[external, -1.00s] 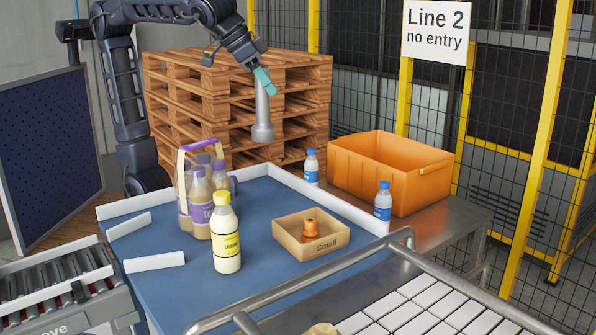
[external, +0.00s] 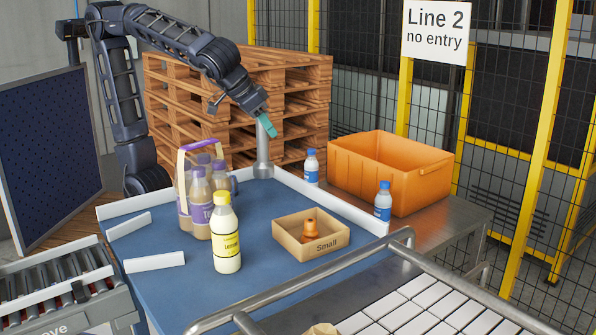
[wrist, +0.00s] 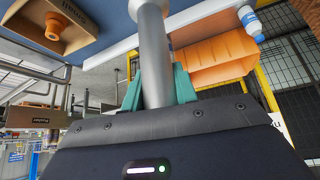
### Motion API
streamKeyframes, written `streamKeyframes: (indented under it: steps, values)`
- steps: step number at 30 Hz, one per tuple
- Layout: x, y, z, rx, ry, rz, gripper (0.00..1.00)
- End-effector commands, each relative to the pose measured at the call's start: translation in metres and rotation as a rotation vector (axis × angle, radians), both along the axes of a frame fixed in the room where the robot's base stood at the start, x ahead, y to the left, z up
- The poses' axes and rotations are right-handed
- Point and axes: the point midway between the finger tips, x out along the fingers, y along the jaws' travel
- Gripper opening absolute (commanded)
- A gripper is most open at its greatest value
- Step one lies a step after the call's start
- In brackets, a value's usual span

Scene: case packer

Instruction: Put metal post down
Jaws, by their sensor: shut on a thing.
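The metal post (external: 263,155) is a grey upright rod with a wider round base. My gripper (external: 265,126), with teal fingers, is shut on its upper part. The base is at the far edge of the blue table (external: 262,207), in front of the pallets; I cannot tell whether it touches the surface. In the wrist view the post (wrist: 154,60) runs up between the teal fingers (wrist: 158,88), and its base end is cut off at the top.
A cardboard box marked Small (external: 325,248) holds an orange cone. A yellow-labelled bottle (external: 226,240) and a bottle carrier (external: 183,180) stand left of the post. A white rail (external: 330,202) edges the table. An orange crate (external: 390,172) is at right.

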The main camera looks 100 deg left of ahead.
Motion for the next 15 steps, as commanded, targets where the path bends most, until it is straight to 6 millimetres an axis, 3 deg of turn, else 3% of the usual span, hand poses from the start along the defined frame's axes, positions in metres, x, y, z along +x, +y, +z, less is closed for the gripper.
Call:
streamKeyframes:
  steps: [6, 15]
  values:
    - [0.000, 0.000, -0.032, 0.000, 0.000, -0.001, 0.00]
    - [0.000, 0.000, -0.052, 0.000, 0.000, -0.001, 0.00]
